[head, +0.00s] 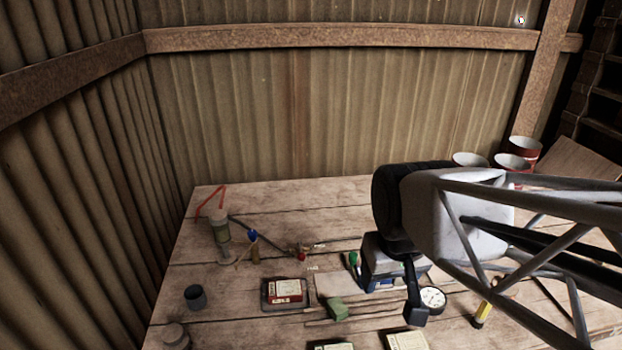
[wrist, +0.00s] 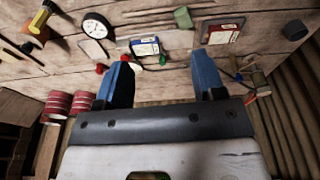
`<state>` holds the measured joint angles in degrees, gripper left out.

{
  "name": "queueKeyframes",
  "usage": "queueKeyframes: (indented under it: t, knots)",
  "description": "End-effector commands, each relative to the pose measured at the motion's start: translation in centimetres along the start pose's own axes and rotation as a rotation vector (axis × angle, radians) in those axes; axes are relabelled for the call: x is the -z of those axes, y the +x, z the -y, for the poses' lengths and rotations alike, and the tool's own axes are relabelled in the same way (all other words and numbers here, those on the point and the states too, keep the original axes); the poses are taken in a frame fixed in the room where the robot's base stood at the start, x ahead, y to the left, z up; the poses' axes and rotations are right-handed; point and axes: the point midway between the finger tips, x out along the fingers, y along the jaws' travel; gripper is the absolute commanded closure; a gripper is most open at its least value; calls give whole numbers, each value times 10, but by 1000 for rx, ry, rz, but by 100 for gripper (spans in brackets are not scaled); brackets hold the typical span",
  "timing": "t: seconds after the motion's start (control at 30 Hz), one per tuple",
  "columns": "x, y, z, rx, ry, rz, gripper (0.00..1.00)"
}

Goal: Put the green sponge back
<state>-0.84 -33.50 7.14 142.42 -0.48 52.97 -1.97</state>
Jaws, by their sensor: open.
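The green sponge (head: 337,310) is a small green block lying on the wooden table, near the front middle in the head view. It also shows at the top of the wrist view (wrist: 182,17), beyond my fingertips. My gripper (wrist: 163,82) is open, with two blue fingers spread apart and nothing held between them. It is apart from the sponge. In the head view my arm comes in from the right and its dark end covers part of the table to the right of the sponge.
A red-labelled box in a dark tray (head: 284,293) lies left of the sponge. A blue-and-white box (head: 380,284), a round dial (head: 432,299) and a yellow-handled tool (head: 482,314) are to its right. A dark cup (head: 195,297) stands far left. Red-and-white cans (head: 525,150) stand at the back right.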

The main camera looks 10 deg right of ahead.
Motion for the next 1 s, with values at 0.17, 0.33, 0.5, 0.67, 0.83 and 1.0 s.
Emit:
queueKeyframes:
  t: [0.17,0.33,0.5,0.67,0.83,1.0]
  knots:
    - [-20,-15,-5,-6,59,-34,37]
    - [-25,-18,-6,-7,74,-41,37]
    - [-25,-18,-6,-7,74,-41,37]
    - [-25,-18,-6,-7,73,-41,37]
    - [-25,-18,-6,-7,73,-41,37]
    - [-25,-18,-6,-7,73,-41,37]
